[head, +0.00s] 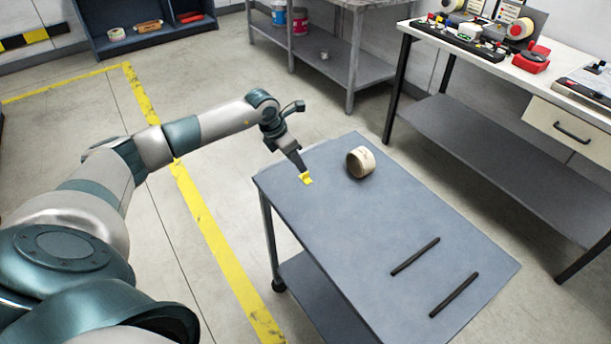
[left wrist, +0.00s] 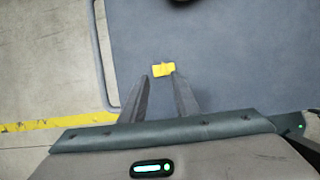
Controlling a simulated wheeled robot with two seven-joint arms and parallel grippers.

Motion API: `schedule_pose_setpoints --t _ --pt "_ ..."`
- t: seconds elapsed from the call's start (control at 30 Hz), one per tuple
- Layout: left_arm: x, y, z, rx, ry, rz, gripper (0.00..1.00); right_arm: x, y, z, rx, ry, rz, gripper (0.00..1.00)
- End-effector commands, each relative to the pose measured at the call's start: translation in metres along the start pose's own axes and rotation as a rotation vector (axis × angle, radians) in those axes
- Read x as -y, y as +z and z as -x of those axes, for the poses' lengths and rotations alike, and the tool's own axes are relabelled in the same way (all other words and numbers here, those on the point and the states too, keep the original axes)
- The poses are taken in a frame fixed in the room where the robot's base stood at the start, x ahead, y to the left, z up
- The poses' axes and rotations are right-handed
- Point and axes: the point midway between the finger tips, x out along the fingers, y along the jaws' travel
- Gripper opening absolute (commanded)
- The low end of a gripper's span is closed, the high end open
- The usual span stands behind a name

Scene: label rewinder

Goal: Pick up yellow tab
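The yellow tab (head: 307,179) is a small, slightly bent piece at the far left part of the grey cart top (head: 390,225). In the left wrist view, the yellow tab (left wrist: 163,69) lies just beyond the fingertips, roughly between their lines. My left gripper (head: 301,168) points down at the tab, right above or beside it. In the left wrist view, the fingers of my left gripper (left wrist: 160,77) are apart with a gap between them, and I see no grip on the tab. Whether a finger touches it I cannot tell. My right gripper is not in view.
A cream roll (head: 360,162) stands on the cart right of the tab. Two dark bars (head: 415,256) lie toward the cart's near right. A workbench (head: 490,65) with devices and a grey shelf table (head: 345,70) stand behind. The cart's middle is clear.

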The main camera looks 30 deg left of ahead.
Motion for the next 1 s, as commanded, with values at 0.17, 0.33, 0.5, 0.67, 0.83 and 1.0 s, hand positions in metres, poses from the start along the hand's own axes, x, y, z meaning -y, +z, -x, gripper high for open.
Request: schedule_pose_setpoints --t 0.17,0.33,0.5,0.67,0.83,1.0 --pt "0.0 0.0 0.0 0.0 0.0 0.0 0.28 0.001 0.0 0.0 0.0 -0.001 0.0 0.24" --pt "0.001 0.001 -0.003 -0.001 -0.001 0.001 0.28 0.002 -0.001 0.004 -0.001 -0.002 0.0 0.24" --pt "0.006 0.003 -0.016 -0.002 -0.002 0.001 0.28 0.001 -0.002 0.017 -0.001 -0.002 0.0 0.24" --pt "0.008 0.004 -0.037 -0.001 -0.002 0.003 0.28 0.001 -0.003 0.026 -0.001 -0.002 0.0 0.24" --pt "0.007 0.003 -0.05 0.0 0.0 0.001 0.28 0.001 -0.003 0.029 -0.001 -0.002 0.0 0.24" --pt "0.007 0.003 -0.052 0.0 0.0 0.0 0.28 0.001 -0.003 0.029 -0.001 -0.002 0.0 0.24"
